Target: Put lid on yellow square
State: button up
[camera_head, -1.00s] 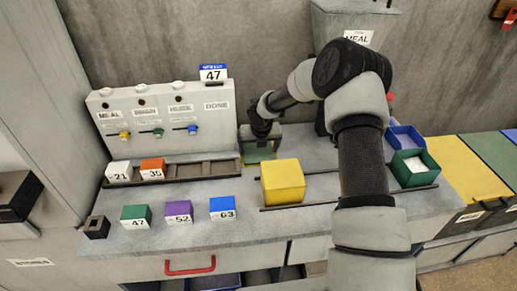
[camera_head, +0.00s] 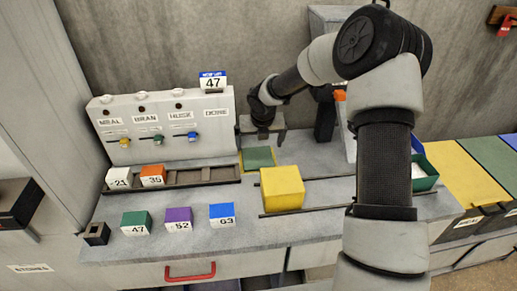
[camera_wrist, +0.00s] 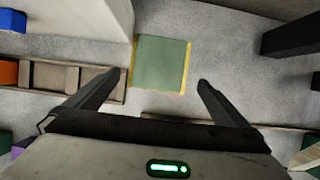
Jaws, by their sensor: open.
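The lid looks to be a flat green square (camera_wrist: 160,63) lying on the counter. It lies over a yellow square (camera_wrist: 187,70), whose strips show along its left and right sides. In the head view the green lid (camera_head: 258,157) sits just behind the yellow box, with a little yellow at its edge. My gripper (camera_head: 263,134) is above and slightly behind the lid, apart from it. In the wrist view my gripper (camera_wrist: 160,78) has its fingers wide apart on either side of the lid, with nothing between them.
A yellow box (camera_head: 282,188) stands on rails just in front. A white dispenser panel (camera_head: 165,125) and a slotted rack (camera_head: 207,174) are to the left. Green, purple and blue numbered blocks (camera_head: 178,220) line the front. A green bin (camera_head: 424,173) is at right.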

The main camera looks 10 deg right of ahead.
jog(key=v, duration=0.2)
jog(key=shift+s+r, duration=0.1)
jog(key=shift+r, duration=0.15)
jog(key=shift+c, duration=0.4)
dwell(0.8)
